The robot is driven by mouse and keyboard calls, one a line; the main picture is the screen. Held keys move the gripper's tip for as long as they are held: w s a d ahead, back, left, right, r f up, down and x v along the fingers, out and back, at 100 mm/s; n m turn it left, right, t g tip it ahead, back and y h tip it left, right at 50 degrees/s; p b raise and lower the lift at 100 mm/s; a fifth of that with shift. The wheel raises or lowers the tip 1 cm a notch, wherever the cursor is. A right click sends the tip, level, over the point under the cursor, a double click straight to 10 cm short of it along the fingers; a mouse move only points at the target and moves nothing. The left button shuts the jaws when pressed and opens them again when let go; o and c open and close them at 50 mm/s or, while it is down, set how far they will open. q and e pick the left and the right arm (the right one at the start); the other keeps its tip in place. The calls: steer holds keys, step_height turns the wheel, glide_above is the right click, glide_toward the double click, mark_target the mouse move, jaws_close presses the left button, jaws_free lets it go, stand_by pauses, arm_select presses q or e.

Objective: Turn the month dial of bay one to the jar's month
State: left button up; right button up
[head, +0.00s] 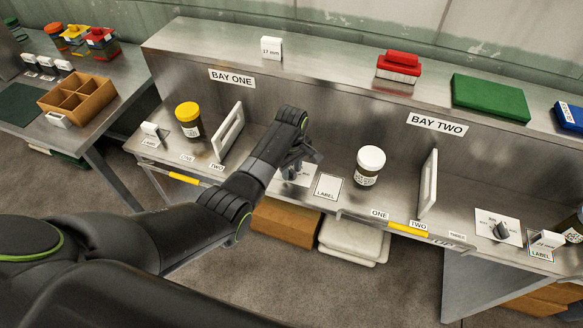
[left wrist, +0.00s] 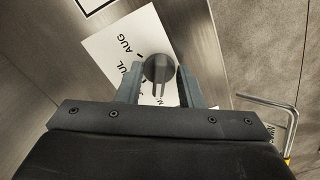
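The bay one month dial shows in the left wrist view as a round grey knob (left wrist: 159,68) with a bar-shaped grip, on a white card (left wrist: 115,48) printed with AUG and JUL; other months are covered. My left gripper (left wrist: 159,72) is open, one finger on each side of the knob; I cannot tell whether they touch it. In the head view my left gripper (head: 302,158) is over the dial card (head: 303,178) and mostly hides the knob. A yellow-lidded jar (head: 188,120) stands in bay one; its label is too small to read. My right gripper is not in view.
A white upright frame (head: 228,131) stands left of my left forearm. A white-lidded jar (head: 369,166) stands to the right, behind a LABEL card (head: 328,187). A bent metal bar (left wrist: 270,103) runs close to the dial. Bay two's dial (head: 501,231) is far right.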

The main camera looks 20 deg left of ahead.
arm_select(q)
steer(key=shift+c, duration=0.3)
jaws_close()
steer(key=shift+r, duration=0.1)
steer(key=shift+m+p, duration=0.6)
steer(key=shift+r+m+p, duration=0.1)
steer(key=shift+m+p, duration=0.65)
steer(key=shift+m, duration=0.35)
steer(key=shift+a+m+p, duration=0.1)
steer(key=shift+m+p, duration=0.85)
steer(key=shift+m, duration=1.25)
